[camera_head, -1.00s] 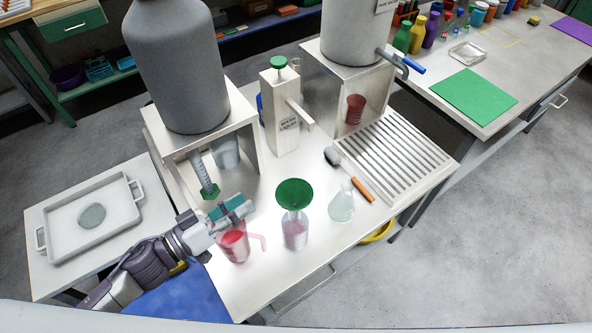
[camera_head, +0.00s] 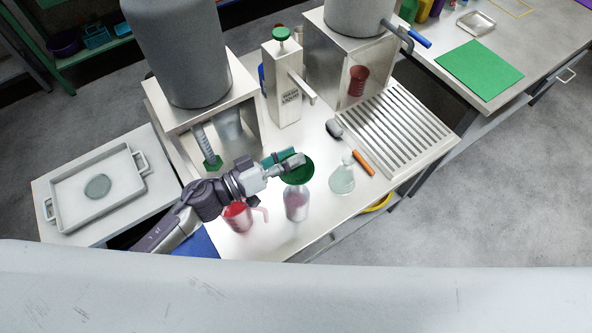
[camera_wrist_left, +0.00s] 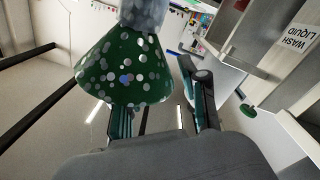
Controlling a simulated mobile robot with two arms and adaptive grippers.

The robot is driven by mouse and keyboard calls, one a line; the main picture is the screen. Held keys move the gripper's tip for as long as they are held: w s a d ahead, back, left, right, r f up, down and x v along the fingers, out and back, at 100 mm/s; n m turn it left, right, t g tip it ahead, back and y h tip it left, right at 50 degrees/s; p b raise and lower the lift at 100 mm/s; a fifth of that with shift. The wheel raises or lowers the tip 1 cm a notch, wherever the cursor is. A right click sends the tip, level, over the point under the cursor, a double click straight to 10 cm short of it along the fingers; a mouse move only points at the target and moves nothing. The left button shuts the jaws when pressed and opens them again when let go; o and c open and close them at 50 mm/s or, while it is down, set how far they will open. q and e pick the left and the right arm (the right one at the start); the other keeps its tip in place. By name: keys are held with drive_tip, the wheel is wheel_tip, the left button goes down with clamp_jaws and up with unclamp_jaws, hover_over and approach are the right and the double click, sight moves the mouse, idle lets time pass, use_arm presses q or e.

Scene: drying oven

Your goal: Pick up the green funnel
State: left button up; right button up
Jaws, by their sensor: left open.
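The green funnel (camera_head: 300,175) sits in the mouth of a clear bottle (camera_head: 296,206) on the metal worktop. In the left wrist view the funnel (camera_wrist_left: 122,68) shows upside down, speckled with light spots, with its wide rim towards me. My left gripper (camera_head: 284,159) is open at the funnel's rim in the head view and hides part of it. In the left wrist view one finger is partly behind the funnel's rim, and the other finger stands apart to the right. I cannot tell whether either finger touches it. My right gripper is not in view.
A red jug (camera_head: 238,216) stands just left of the bottle, under my left arm. A clear flask (camera_head: 342,179) is close on the right, with a brush (camera_head: 362,162) beside it. A white wash-liquid dispenser (camera_head: 284,85) stands behind. A grated drainer (camera_head: 397,127) lies right.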

use_arm(q)
drive_tip(key=shift+x, duration=1.2)
drive_tip(key=shift+d, duration=0.1)
drive_tip(key=shift+w, duration=0.1)
drive_tip(key=c, duration=0.7)
clamp_jaws()
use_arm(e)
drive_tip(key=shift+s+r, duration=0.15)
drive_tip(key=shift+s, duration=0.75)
